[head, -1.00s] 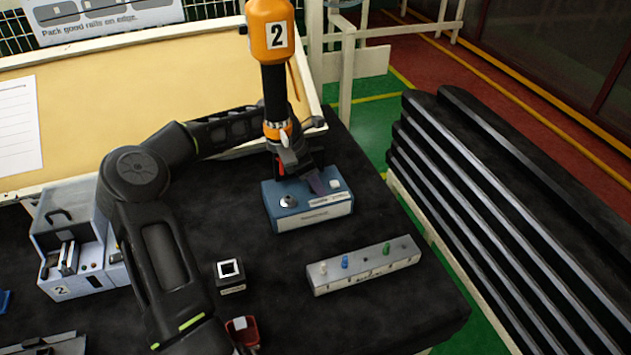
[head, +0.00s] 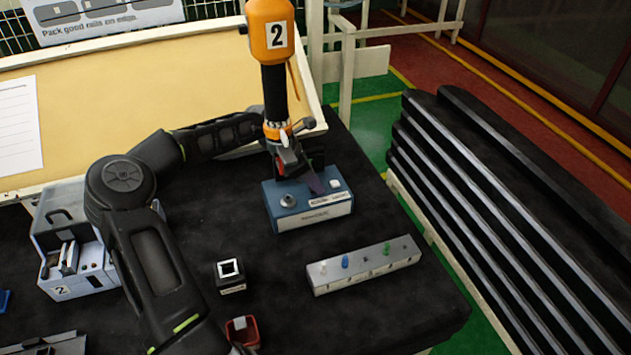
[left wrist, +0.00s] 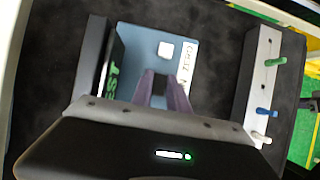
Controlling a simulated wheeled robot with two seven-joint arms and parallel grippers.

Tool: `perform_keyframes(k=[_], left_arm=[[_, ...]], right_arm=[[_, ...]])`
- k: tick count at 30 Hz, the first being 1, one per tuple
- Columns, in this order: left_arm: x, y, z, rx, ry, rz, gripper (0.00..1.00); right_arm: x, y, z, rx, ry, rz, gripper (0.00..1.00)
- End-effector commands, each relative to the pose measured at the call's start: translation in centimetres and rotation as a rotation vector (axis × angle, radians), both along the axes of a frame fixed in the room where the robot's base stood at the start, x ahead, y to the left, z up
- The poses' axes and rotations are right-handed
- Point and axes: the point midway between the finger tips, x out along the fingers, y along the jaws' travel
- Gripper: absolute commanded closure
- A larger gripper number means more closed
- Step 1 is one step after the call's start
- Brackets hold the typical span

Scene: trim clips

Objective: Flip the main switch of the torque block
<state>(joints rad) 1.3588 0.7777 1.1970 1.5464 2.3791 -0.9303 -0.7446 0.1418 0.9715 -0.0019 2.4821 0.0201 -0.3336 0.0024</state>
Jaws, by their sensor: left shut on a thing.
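The torque block (head: 310,217) is a blue box with a pale front label, on the black table under a hanging orange tool. A grey round knob (head: 288,201) and a white square button (head: 335,184) are on its top. My left gripper (head: 317,184) is over the block, its purple fingertips down at the top face between knob and button. In the left wrist view the fingers (left wrist: 165,90) close on a small dark piece, seemingly the main switch (left wrist: 159,88), mostly hidden by them. The white button (left wrist: 165,49) lies just beyond. My right gripper is not in view.
The orange tool marked 2 (head: 270,35) hangs close to my left gripper. A grey strip (head: 363,268) with coloured pegs lies in front of the block.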

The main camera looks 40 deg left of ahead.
Motion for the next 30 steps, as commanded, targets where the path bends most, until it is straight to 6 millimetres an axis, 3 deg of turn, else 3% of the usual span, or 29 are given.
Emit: perform_keyframes(k=[9, 18, 19, 26, 30], left_arm=[[-0.66, 0.35, -0.22, -0.131, -0.183, 0.002, 1.00], [-0.61, 0.39, -0.13, -0.131, -0.190, 0.001, 1.00], [-0.61, 0.39, -0.14, -0.131, -0.190, 0.001, 0.78], [-0.59, 0.39, -0.12, -0.131, -0.190, 0.001, 0.59], [-0.59, 0.40, -0.11, -0.131, -0.190, 0.001, 0.58]], right_arm=[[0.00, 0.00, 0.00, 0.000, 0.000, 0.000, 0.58], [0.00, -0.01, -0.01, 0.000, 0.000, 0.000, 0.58], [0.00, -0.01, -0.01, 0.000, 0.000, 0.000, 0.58], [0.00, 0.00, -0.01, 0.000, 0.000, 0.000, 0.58], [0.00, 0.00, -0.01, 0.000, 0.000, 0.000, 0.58]])
